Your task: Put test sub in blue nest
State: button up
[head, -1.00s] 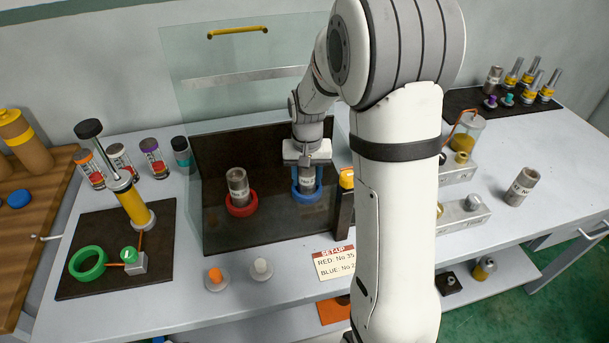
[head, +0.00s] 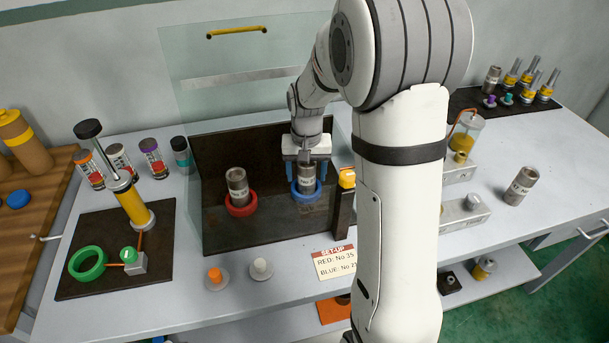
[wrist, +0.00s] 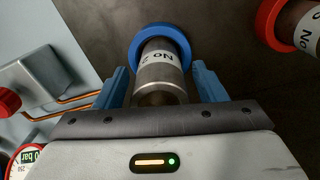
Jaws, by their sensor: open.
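A grey metal sub with a white "No 2..." label (head: 306,178) stands upright in the blue nest (head: 307,196); the rest of its number is hidden. In the wrist view the sub (wrist: 158,72) sits inside the blue ring (wrist: 183,40). My gripper (head: 305,170) is open, with its blue fingers on both sides of the sub and a gap showing on each side in the wrist view (wrist: 160,88). A second labelled sub (head: 237,185) stands in the red nest (head: 241,209) to the left.
A clear screen (head: 240,90) with a yellow handle stands around the dark nest plate (head: 265,235). A dark post with a yellow top (head: 346,178) is close to the right of the blue nest. A set-up card (head: 334,262) lies in front.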

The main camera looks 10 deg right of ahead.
notch_tip(320, 180, up, 11)
jog(key=shift+f, duration=0.15)
dwell(0.4)
